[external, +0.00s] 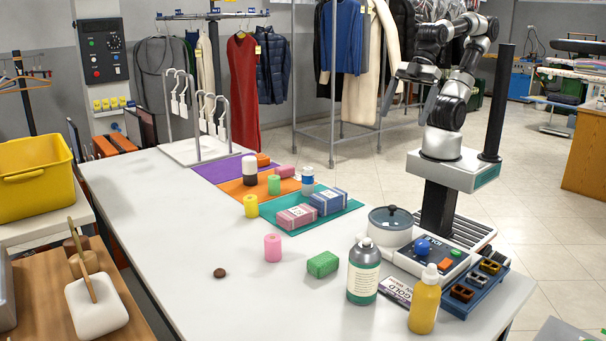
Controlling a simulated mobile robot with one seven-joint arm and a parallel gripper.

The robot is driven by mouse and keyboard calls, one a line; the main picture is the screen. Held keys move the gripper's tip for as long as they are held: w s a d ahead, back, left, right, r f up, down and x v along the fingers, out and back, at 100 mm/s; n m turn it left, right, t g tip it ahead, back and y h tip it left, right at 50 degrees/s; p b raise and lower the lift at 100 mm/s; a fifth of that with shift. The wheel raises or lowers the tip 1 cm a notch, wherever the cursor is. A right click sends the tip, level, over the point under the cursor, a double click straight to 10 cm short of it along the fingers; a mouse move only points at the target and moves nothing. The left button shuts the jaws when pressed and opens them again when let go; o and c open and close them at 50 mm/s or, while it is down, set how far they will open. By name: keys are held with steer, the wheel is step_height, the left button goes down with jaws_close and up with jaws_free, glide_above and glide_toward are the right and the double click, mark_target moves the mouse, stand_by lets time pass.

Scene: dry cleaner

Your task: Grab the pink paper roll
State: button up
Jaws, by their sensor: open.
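A pink paper roll (272,248), a short upright cylinder, stands on the white table in front of the teal mat, apart from other things. A second pink piece (285,171) lies farther back near the orange mat; I cannot tell exactly what it is. My gripper (409,106) is open and empty. It hangs high at the upper right, well above the tabletop and far from the pink roll, with its fingers pointing down.
A green block (323,264), a grey-green bottle (363,272) and a yellow bottle (424,302) stand to the roll's right. A brown lump (219,273) lies to its left. A yellow roll (251,206) and wrapped bundles (297,217) are behind. The table's front left is clear.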

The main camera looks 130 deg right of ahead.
steer(key=c, duration=1.2)
steer(key=w+r+p, duration=0.1)
steer(key=w+r, duration=0.3)
steer(key=w, duration=1.1)
steer(key=m+g, duration=0.1)
steer(key=m, duration=0.1)
glide_above(274, 237)
steer(key=s, duration=0.2)
steer(key=shift+h, duration=0.4)
steer(key=f, duration=2.3)
steer(key=shift+w+a+f, duration=0.15)
steer(key=shift+a+f, duration=0.05)
steer(key=shift+f, duration=0.1)
steer(key=shift+x, duration=2.95)
